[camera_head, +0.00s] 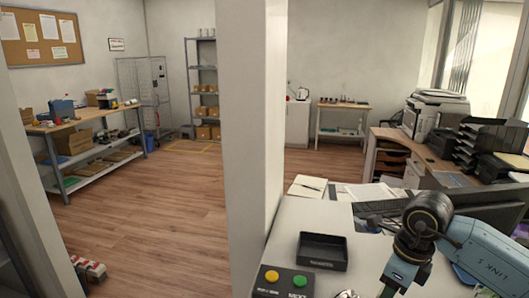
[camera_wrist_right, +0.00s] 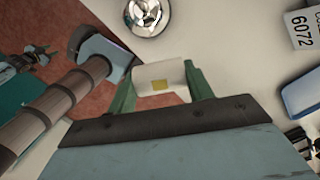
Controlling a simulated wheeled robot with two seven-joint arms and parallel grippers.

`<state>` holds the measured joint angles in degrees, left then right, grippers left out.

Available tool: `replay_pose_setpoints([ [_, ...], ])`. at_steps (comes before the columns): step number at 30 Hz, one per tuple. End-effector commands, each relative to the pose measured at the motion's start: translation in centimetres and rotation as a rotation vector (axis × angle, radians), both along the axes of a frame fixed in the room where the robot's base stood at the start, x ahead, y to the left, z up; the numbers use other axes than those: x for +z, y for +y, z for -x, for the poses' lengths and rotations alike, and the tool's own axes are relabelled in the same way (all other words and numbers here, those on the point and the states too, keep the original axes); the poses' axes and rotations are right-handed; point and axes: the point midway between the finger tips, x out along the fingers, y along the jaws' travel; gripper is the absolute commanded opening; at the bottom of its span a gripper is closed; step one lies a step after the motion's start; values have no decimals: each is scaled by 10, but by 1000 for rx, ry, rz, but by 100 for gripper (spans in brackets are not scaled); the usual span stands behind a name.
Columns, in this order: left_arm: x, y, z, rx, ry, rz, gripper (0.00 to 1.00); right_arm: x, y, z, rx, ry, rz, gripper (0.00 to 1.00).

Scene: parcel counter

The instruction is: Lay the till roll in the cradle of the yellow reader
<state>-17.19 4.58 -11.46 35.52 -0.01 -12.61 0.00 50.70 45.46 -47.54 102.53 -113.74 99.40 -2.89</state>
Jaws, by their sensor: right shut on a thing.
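In the right wrist view my right gripper (camera_wrist_right: 160,82) is shut on a white piece, which I take to be the till roll (camera_wrist_right: 160,72). A small yellow patch shows on its near side. The roll sits between the two green fingers; its far end and its height above the surface cannot be told.
The wrist view shows a silver bell (camera_wrist_right: 147,16), a 6072 card (camera_wrist_right: 303,28) and a blue-edged item (camera_wrist_right: 301,94). A monitor (camera_head: 470,207) stands behind my arm.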

Motion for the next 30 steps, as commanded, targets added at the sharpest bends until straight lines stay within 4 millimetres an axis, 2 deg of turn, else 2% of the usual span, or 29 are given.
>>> replay_pose_setpoints([
  [24,-28,0,0,0,0,0,36,-18,44,28,1729,0,1,25],
  [30,-33,0,0,0,0,0,36,-22,51,35,2093,0,1,25],
])
